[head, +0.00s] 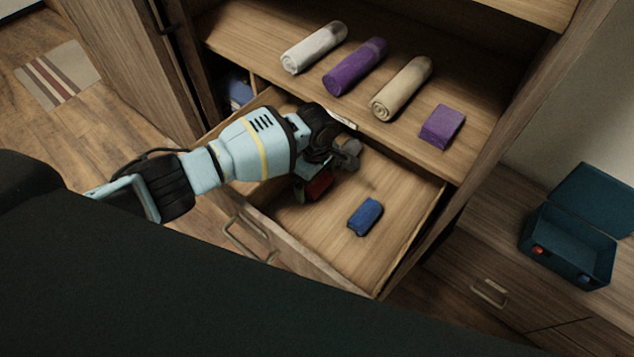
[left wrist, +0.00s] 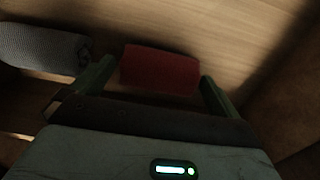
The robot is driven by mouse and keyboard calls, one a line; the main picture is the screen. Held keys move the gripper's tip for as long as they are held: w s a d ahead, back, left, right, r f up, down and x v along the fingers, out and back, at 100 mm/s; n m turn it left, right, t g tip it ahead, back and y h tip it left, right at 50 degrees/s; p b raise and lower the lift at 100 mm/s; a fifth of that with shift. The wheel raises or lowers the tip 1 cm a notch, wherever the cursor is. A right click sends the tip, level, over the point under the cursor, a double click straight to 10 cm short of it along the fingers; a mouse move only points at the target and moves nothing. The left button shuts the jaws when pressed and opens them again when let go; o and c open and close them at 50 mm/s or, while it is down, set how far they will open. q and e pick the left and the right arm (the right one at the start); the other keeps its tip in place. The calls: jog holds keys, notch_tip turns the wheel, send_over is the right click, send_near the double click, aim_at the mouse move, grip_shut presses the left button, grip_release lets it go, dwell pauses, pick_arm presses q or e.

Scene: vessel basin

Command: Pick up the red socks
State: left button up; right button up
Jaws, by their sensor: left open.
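The red socks (head: 320,184) lie as a small roll in the open drawer, partly hidden under my left gripper in the head view. In the left wrist view the red socks (left wrist: 160,69) sit between the two green fingers of my left gripper (left wrist: 155,84). In the head view my left gripper (head: 309,186) reaches down into the drawer from the left. It is open, with a finger to either side of the red roll. I cannot tell whether the fingers touch it. My right gripper is out of view.
The open drawer (head: 395,240) also holds blue socks (head: 365,217). A grey roll (left wrist: 42,48) lies left of the red one in the left wrist view. An open teal box (head: 568,250) stands right.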

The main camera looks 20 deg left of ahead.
pick_arm(q)
jog(key=c, duration=1)
